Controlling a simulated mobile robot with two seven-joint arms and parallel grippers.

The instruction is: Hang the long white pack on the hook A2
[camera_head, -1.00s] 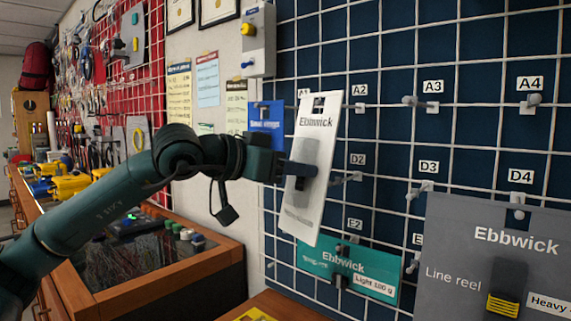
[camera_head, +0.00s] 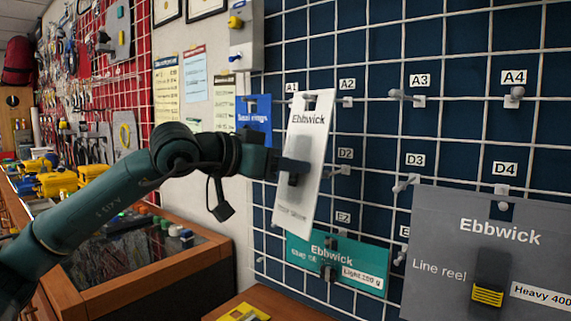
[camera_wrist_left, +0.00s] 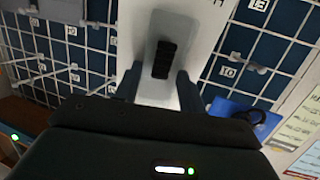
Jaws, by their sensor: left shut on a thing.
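The long white pack (camera_head: 305,165) reads "Ebbwick" and has a hang hole near its top; it is slightly tilted, in front of the wire grid. My left gripper (camera_head: 295,170) is shut on the dark part at its middle. In the left wrist view, the white pack (camera_wrist_left: 137,28) shows with its black grip piece between my fingers (camera_wrist_left: 158,88). My right gripper is not in view.
A blue pack (camera_head: 254,118) hangs left of the white pack. A teal pack (camera_head: 300,250) hangs below it, and a large grey pack (camera_head: 440,230) is at right. Hooks A3 (camera_head: 400,95) and A4 (camera_head: 514,97) are bare. A wooden-edged case (camera_head: 150,255) stands at lower left.

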